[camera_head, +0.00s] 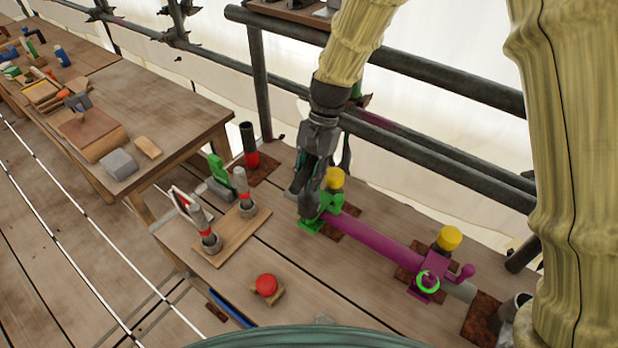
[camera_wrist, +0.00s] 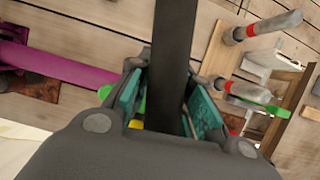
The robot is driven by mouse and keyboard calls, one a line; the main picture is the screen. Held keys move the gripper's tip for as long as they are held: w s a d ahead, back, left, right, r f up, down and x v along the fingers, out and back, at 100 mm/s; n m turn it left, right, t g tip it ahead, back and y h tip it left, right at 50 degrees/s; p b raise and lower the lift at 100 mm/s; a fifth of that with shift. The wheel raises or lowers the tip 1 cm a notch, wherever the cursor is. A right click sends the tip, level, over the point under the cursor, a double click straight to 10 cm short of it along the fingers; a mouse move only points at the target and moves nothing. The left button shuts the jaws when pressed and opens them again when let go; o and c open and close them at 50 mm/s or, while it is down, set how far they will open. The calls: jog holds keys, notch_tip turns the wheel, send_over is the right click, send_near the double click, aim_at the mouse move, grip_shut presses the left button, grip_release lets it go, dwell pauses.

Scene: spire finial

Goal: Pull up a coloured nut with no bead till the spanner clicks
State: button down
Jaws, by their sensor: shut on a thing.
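My gripper (camera_head: 308,205) is at the green coupler (camera_head: 322,212) on the magenta tube (camera_head: 375,238). In the wrist view its teal pads (camera_wrist: 168,110) are on either side of a long dark bar (camera_wrist: 172,50), which looks like the spanner's handle; its working end is hidden. A yellow cap (camera_head: 335,178) stands just behind the green coupler. Further right, a magenta coupler (camera_head: 432,268) carries a bright green ring (camera_head: 428,282), with another yellow cap (camera_head: 450,238) behind. I cannot make out which nuts have a bead.
A wooden board (camera_head: 235,235) with upright red-banded tools stands left of my gripper. A red knob (camera_head: 266,285) on a small block sits in front. A dark post with a red band (camera_head: 249,145) stands behind. Grey rails (camera_head: 440,155) run along the back. A cluttered bench (camera_head: 150,95) is at left.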

jog(key=shift+f, duration=0.25)
jog(key=shift+m+t+y+b, duration=0.3)
jog(key=shift+m+y+b, duration=0.1)
jog(key=shift+m+b, duration=0.9)
jog(key=shift+m, duration=0.4)
